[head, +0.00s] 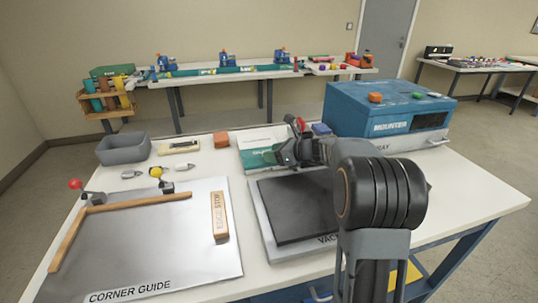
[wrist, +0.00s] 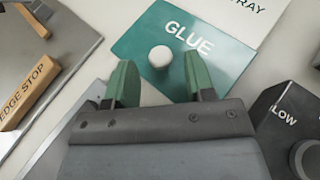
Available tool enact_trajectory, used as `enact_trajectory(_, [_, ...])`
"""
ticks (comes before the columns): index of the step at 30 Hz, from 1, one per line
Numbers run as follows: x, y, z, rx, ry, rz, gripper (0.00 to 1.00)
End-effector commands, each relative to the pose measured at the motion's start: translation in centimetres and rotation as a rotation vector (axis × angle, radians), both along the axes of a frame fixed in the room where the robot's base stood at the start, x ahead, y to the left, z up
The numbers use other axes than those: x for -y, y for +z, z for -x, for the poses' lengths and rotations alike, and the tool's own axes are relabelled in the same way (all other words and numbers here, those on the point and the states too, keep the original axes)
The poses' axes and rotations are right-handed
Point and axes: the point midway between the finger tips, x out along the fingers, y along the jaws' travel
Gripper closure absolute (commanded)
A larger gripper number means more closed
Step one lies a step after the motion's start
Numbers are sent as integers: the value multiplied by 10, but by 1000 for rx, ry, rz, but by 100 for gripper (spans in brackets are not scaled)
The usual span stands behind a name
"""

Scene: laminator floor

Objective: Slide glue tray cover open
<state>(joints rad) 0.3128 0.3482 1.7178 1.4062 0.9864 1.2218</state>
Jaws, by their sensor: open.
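The glue tray cover (wrist: 215,62) is a flat green plate marked GLUE, with a round white knob (wrist: 159,56) on it. The white tray (wrist: 245,18) shows beyond it, with part of its lettering visible. In the head view the green cover (head: 257,158) lies on the table, partly hidden behind my gripper (head: 284,156). My gripper is open and empty. In the wrist view its two green fingertips (wrist: 160,75) are spread to the left and right of the knob, which appears just beyond them. I cannot tell the height between fingertips and cover.
A dark box with a dial (wrist: 290,130) stands to the right in the wrist view. A black pad (head: 295,207) lies on a grey plate in front of the cover. The corner guide plate (head: 150,245) with an edge stop (head: 219,215) is left. A blue machine (head: 385,110) stands back right.

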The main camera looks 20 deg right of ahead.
Motion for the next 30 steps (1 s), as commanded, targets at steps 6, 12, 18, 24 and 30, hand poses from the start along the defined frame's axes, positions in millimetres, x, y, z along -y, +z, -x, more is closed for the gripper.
enact_trajectory(6, [-11, -7, -11, 0, 0, 0, 51])
enact_trajectory(12, [-14, -8, -13, 0, 0, 0, 51])
enact_trajectory(18, [-14, -8, -13, 1, 0, 1, 53])
enact_trajectory(24, [-13, -8, -13, 1, 0, 1, 72])
enact_trajectory(30, [-13, -8, -13, 1, 0, 1, 91])
